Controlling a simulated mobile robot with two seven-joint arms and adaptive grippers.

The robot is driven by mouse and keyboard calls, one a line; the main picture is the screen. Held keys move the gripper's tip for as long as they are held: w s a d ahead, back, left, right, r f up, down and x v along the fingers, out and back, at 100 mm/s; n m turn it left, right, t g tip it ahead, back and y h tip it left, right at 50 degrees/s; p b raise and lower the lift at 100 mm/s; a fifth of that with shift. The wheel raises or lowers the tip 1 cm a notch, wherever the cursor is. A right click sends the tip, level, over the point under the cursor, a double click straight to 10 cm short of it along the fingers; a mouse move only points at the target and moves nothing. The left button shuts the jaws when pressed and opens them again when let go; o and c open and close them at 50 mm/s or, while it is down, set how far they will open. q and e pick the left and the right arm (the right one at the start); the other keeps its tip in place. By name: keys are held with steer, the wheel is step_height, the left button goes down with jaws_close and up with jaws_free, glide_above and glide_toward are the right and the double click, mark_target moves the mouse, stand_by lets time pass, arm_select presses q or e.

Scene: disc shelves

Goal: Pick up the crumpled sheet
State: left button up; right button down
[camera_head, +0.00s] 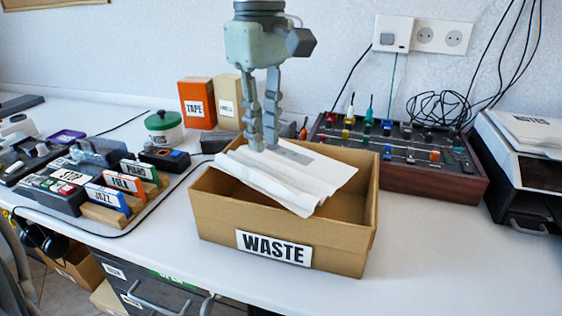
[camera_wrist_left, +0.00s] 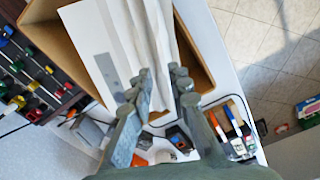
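The crumpled sheet (camera_head: 286,178) is white with folded ridges and a grey patch. It lies slanted across the top of the cardboard WASTE box (camera_head: 215,207), its front corner over the near rim. My left gripper (camera_head: 263,148) points down at the sheet's back left part, fingertips at its surface. In the left wrist view the sheet (camera_wrist_left: 118,40) extends beyond the fingertips of my left gripper (camera_wrist_left: 163,78). A gap shows between the fingers, and I cannot tell whether they touch the sheet. My right gripper is not in view.
A mixing console (camera_head: 400,150) stands close to the box's right. Orange TAPE box (camera_head: 197,103) and a green-lidded tin (camera_head: 164,128) stand behind left. Labelled disc dividers (camera_head: 124,184) and a black cable lie left. The desk front right is clear.

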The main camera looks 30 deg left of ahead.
mark_target(265, 174)
arm_select(q)
steer(key=f, duration=0.6)
steer(key=shift+s+d+f, duration=0.15)
steer(key=shift+s+f, duration=0.1)
steer(key=shift+f, duration=0.15)
jaws_close()
